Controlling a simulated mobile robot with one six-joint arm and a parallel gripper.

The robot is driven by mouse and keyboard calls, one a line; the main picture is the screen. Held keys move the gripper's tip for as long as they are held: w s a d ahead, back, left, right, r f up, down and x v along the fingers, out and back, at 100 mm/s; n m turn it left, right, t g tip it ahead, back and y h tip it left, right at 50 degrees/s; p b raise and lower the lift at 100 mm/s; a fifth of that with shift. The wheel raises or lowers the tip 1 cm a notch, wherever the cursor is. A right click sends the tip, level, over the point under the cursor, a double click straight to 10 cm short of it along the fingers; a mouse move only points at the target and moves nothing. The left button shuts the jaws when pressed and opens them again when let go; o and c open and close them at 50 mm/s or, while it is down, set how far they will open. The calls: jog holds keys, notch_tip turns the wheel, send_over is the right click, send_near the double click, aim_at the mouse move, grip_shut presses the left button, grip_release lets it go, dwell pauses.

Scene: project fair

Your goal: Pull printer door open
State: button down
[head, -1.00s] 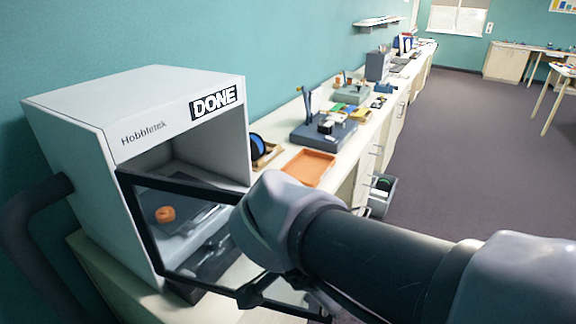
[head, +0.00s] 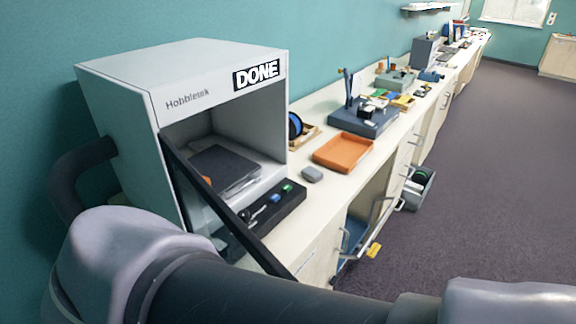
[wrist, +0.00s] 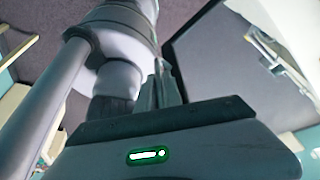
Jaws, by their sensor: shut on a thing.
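The white printer (head: 118,112) with a "DONE" label stands on the counter at left in the head view. Its dark-framed door (head: 232,222) is swung outward, seen nearly edge-on, and the front opening shows the dark bed (head: 225,168) inside. A sliver of something orange (head: 208,181) shows beside the door frame. My arm crosses the lower part of the head view and hides the door's lower, outer part. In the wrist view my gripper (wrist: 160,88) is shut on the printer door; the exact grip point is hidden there.
A black tool tray (head: 275,208) lies in front of the printer. An orange tray (head: 343,152), a small grey object (head: 312,174) and a blue-grey workstation (head: 363,118) stand farther along the counter. The floor (head: 480,190) at right is clear.

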jog(key=c, duration=1.8)
grip_release()
jog(key=p+v, duration=0.9)
jog(key=v, duration=0.8)
jog(key=shift+w+a+r, duration=0.1)
jog(key=shift+a+r, duration=0.05)
